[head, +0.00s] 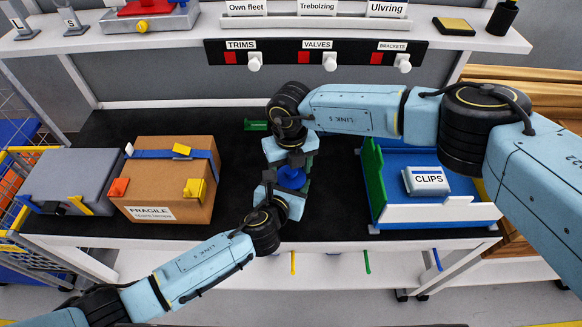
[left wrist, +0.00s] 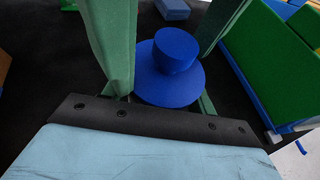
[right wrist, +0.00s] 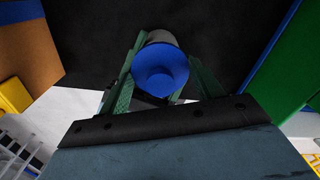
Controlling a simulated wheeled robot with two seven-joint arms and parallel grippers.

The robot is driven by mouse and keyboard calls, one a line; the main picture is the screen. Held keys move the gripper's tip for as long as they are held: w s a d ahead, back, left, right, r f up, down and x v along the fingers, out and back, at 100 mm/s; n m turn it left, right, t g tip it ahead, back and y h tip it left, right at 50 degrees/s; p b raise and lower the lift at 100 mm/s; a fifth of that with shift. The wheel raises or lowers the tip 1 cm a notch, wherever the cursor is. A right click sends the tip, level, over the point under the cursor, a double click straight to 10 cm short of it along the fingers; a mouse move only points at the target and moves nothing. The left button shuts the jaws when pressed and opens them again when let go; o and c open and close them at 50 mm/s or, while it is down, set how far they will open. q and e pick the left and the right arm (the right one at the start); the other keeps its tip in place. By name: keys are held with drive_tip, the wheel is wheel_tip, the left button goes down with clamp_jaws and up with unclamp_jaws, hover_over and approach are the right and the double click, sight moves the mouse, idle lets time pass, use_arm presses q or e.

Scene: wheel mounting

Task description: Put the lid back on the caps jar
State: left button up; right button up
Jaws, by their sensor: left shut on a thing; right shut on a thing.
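The blue lid (head: 291,177), a flat disc with a round knob, is between my two grippers above the black mat. The lid shows clearly in the left wrist view (left wrist: 167,85), knob upward, and in the right wrist view (right wrist: 160,70). A grey rounded part, perhaps the jar, shows beyond the lid in the right wrist view. Lid seating is unclear.
A cardboard box (head: 160,170) and a grey case (head: 70,177) stand left. A blue tray (head: 395,190) with a green wall and a CLIPS box (head: 427,181) stands right. A small green block (head: 256,125) lies behind my grippers. Some mat around them is clear.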

drive_tip(key=shift+s+d+f, duration=0.1)
drive_tip(key=shift+s+f, duration=0.05)
drive_tip(key=shift+f, duration=0.75)
drive_tip(key=shift+s+a+r, duration=0.25)
drive_tip(key=shift+a+r, duration=0.05)
drive_tip(key=shift+r, duration=0.05)
drive_tip(key=shift+s+a+r, duration=0.25)
drive_tip(key=shift+s+a, duration=0.05)
idle(0.9)
drive_tip(key=shift+w+d+f, duration=0.15)
drive_tip(key=shift+w+f, duration=0.05)
drive_tip(key=shift+f, duration=0.4)
drive_tip(key=shift+w+d+f, duration=0.1)
drive_tip(key=shift+w+d, duration=0.05)
idle(0.5)
drive_tip(key=shift+w+r, duration=0.15)
drive_tip(key=shift+r, duration=0.2)
